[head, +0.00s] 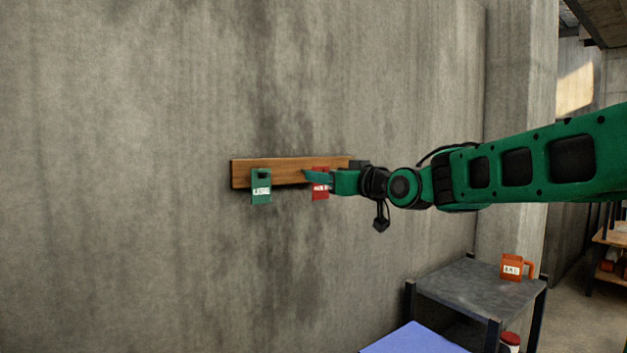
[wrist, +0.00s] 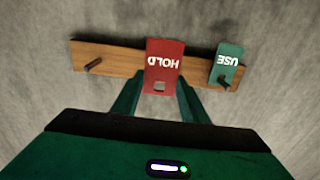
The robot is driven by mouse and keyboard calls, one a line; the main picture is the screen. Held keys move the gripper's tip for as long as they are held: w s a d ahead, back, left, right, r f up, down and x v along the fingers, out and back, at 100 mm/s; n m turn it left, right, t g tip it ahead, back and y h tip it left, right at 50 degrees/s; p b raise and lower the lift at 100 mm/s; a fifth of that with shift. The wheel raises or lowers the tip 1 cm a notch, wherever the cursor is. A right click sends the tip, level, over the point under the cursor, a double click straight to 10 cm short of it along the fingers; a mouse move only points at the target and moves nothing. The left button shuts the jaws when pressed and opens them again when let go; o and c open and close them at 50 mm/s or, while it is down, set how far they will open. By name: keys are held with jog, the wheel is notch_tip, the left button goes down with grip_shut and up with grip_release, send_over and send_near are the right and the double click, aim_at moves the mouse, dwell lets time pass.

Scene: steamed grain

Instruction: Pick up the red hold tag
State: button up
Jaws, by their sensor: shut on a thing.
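The red hold tag (head: 320,191) shows in the head view in front of the wooden rail, partly hidden by my gripper (head: 312,177). In the wrist view the red tag (wrist: 163,62) stands between my two green fingers, its HOLD lettering upside down. The fingers (wrist: 160,86) are shut on its sides near the end with the hole. No peg shows through that hole. I cannot tell whether the tag touches the rail. A green USE tag (head: 261,187) hangs on the rail to the left; it also shows in the wrist view (wrist: 228,58).
The wooden rail (head: 288,171) is fixed to a concrete wall. A bare peg (wrist: 93,65) sticks out at the rail's left in the wrist view. A dark table (head: 462,286) with an orange tag (head: 511,267) stands lower right, beside a blue surface (head: 414,341).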

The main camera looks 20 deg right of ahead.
jog(key=v, duration=1.1)
jog(key=shift+s, duration=0.3)
jog(key=shift+d+r, duration=0.1)
jog(key=w+d, duration=1)
jog(key=w, duration=0.1)
jog(key=shift+f+x, duration=0.15)
jog(key=shift+x, duration=2.45)
jog(key=shift+f+x, duration=0.15)
jog(key=shift+x, duration=2.5)
